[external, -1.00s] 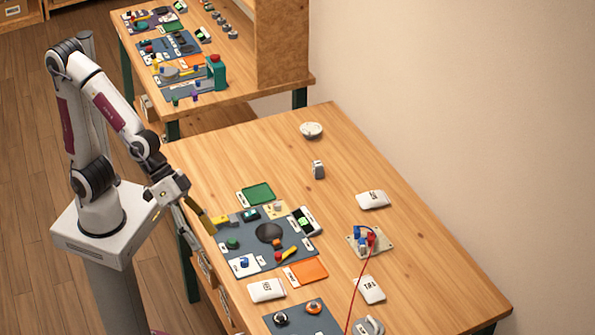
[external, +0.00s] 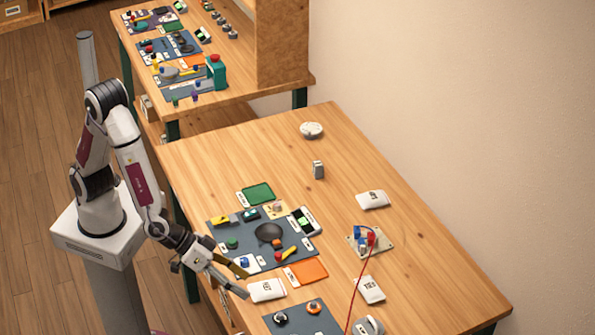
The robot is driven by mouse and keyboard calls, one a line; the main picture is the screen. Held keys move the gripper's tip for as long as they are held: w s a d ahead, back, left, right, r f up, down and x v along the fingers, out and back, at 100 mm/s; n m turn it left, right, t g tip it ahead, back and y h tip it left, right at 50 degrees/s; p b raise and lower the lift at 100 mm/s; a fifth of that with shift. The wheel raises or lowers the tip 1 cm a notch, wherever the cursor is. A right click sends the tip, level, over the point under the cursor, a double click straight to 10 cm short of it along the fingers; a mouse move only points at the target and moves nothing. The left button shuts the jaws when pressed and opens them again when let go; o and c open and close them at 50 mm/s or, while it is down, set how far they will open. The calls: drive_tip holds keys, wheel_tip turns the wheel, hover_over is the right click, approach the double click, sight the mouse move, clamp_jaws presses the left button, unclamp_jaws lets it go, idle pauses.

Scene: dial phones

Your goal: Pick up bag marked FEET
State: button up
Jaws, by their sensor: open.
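Three white bags with dark lettering lie on the table; the lettering is too small to read for sure, so I cannot tell which one says FEET. One bag (external: 268,290) lies at the front, below the orange tray. Another bag (external: 370,290) lies to its right, and a third bag (external: 372,200) lies farther back. My gripper (external: 246,283) is open at the left end of the front bag, with its two fingers spread toward it. I cannot tell whether the fingers touch the bag.
A blue-grey mat (external: 225,257) with small parts lies just behind my gripper. The orange tray (external: 309,271) is close to the front bag. A board with a red wire (external: 352,300) stands to the right. A second mat (external: 325,322) with knobs lies in front. The table's back right is mostly clear.

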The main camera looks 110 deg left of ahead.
sight(260, 288)
drive_tip(key=f+y, duration=0.1)
drive_tip(key=a+f, duration=0.1)
drive_tip(key=f, duration=0.1)
drive_tip(key=a+f+y, duration=0.1)
drive_tip(key=f, duration=0.1)
drive_tip(key=shift+s+f+n+y, duration=0.2)
drive_tip(key=shift+n+y, duration=0.1)
drive_tip(key=shift+n, duration=0.1)
drive_tip(key=s+a+f+y, duration=0.1)
drive_tip(key=f, duration=0.1)
drive_tip(key=s+a+f+y, duration=0.1)
drive_tip(key=a+y, duration=0.1)
drive_tip(key=shift+s+f+t, duration=0.15)
drive_tip(key=shift+f+t, duration=0.15)
drive_tip(key=shift+f, duration=0.05)
drive_tip(key=shift+s+a+f+y, duration=0.2)
drive_tip(key=shift+s+a+y, duration=0.15)
drive_tip(key=shift+y, duration=0.15)
drive_tip(key=shift+w, duration=0.1)
drive_tip(key=shift+x, duration=1.3)
drive_tip(key=shift+x, duration=2.6)
drive_tip(key=shift+r, duration=0.2)
